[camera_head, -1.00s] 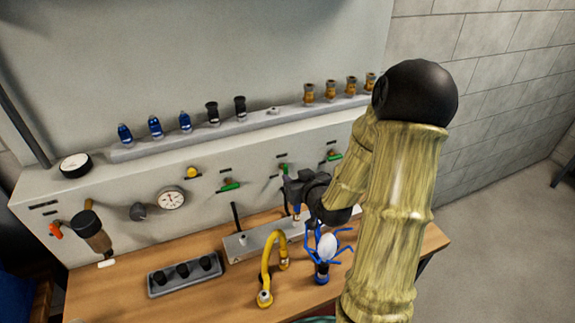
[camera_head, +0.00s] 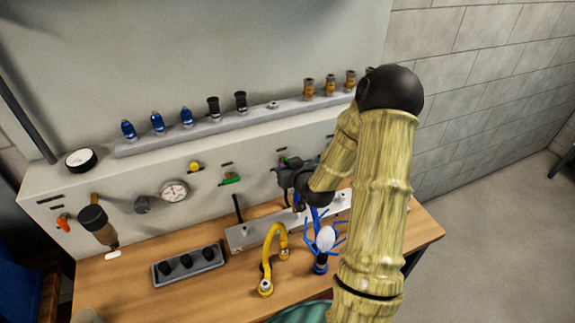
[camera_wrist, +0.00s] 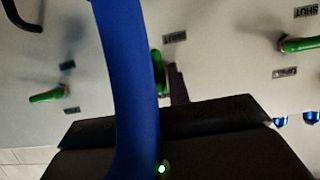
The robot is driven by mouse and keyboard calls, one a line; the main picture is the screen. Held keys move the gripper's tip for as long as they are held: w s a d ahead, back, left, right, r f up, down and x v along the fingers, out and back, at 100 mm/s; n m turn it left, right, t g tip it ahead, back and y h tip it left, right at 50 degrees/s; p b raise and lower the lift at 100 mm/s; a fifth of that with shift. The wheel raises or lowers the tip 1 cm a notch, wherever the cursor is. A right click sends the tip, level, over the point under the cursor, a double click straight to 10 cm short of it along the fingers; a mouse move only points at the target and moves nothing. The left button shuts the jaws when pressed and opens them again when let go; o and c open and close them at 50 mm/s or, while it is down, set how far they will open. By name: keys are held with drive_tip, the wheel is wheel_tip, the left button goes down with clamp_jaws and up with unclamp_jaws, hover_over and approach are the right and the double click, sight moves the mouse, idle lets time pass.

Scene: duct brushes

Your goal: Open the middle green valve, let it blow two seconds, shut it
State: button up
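Three green valve handles sit on the pale panel. The left one (camera_head: 230,180) shows clear in the head view; in the wrist view green handles show at the left (camera_wrist: 47,95) and right (camera_wrist: 300,44), both lying nearly level. The middle green handle (camera_wrist: 158,72) is partly hidden by a blue band; its visible part runs up and down. My gripper (camera_head: 288,172) is at the panel by the middle valve, a dark finger (camera_wrist: 178,85) close beside the handle. Whether it touches or grips, I cannot tell.
A blue brush with a white body (camera_head: 325,238) stands on the bench below my gripper. A yellow hose (camera_head: 270,258), a grey tray with black pieces (camera_head: 160,282) and gauges (camera_head: 175,191) are to the left. A rail of fittings (camera_head: 137,148) runs above the panel.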

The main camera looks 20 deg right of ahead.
clamp_jaws()
drive_tip(key=shift+m, duration=0.3)
drive_tip(key=shift+d+f+m+t+y+p, duration=0.2)
drive_tip(key=shift+m+t+y, duration=0.25)
drive_tip(key=shift+m+y, duration=1.1)
drive_tip(key=shift+d+f+m+t+y+p, duration=0.2)
drive_tip(key=shift+m+t+y, duration=0.35)
drive_tip(key=shift+m, duration=1.75)
drive_tip(key=shift+d+f+m+t+y+p, duration=0.1)
drive_tip(key=shift+d+m+t+y+p, duration=0.15)
drive_tip(key=shift+m+y, duration=1.35)
drive_tip(key=shift+m+h, duration=0.4)
drive_tip(key=shift+m, duration=0.05)
